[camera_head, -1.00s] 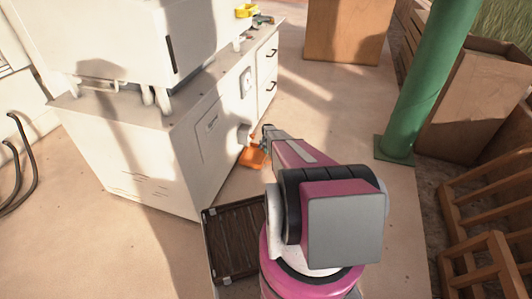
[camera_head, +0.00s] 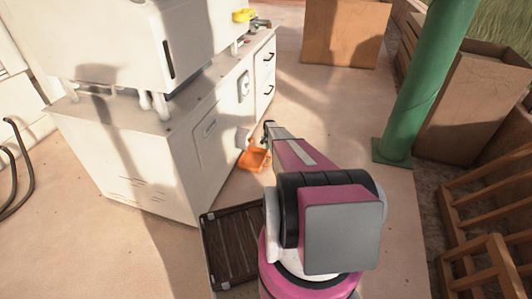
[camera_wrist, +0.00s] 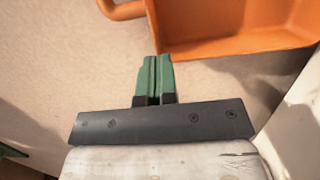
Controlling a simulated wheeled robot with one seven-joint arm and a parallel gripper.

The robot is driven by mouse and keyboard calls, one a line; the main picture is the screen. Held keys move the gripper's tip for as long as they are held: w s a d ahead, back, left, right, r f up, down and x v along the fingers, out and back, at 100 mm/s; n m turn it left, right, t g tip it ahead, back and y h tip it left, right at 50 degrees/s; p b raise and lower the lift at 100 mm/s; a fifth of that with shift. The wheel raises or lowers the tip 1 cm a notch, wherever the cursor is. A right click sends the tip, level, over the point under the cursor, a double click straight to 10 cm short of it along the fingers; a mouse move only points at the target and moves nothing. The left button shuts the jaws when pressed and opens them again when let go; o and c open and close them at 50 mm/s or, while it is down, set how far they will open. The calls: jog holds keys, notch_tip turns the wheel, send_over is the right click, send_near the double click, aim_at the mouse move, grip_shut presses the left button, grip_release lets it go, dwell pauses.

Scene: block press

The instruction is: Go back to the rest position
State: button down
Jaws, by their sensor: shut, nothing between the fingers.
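My gripper (camera_wrist: 155,70) shows in the wrist view with its two green fingers closed together and nothing between them. In the head view my arm reaches forward, away from the camera, and the gripper end (camera_head: 268,130) is small and mostly hidden by the arm. An orange tray or bin (camera_wrist: 235,45) lies just beyond the fingertips in the wrist view. It also shows in the head view (camera_head: 253,159), low beside the white cabinet. I cannot tell whether the fingertips touch it.
A white cabinet (camera_head: 140,160) with a white machine (camera_head: 110,45) on top stands at the left. A green post (camera_head: 420,90) and wooden boxes (camera_head: 345,32) stand to the right and back. A dark slatted crate (camera_head: 230,245) lies beside my base. Open floor lies between cabinet and post.

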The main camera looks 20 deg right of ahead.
jog(key=w+d, duration=0.2)
jog(key=w, duration=0.1)
jog(key=shift+w+d, duration=0.1)
jog(key=shift+d, duration=0.05)
jog(key=s+a+r+n, duration=0.2)
jog(key=s+a+r, duration=0.8)
jog(key=s+r, duration=0.45)
jog(key=s+a+r+n, duration=0.2)
jog(key=s+a+r, duration=0.8)
jog(key=s+r, duration=0.45)
jog(key=s+a+r+n, duration=0.1)
jog(key=s+a+r, duration=0.2)
jog(key=s+r, duration=0.3)
jog(key=s+a+r+n+t, duration=0.1)
jog(key=s+a+r, duration=0.3)
jog(key=s+r, duration=0.3)
jog(key=s+a+r+n+h, duration=0.1)
jog(key=s+a+r, duration=0.2)
jog(key=s+r, duration=0.4)
jog(key=s, duration=0.8)
jog(key=shift+a+t, duration=0.15)
jog(key=shift+t, duration=0.15)
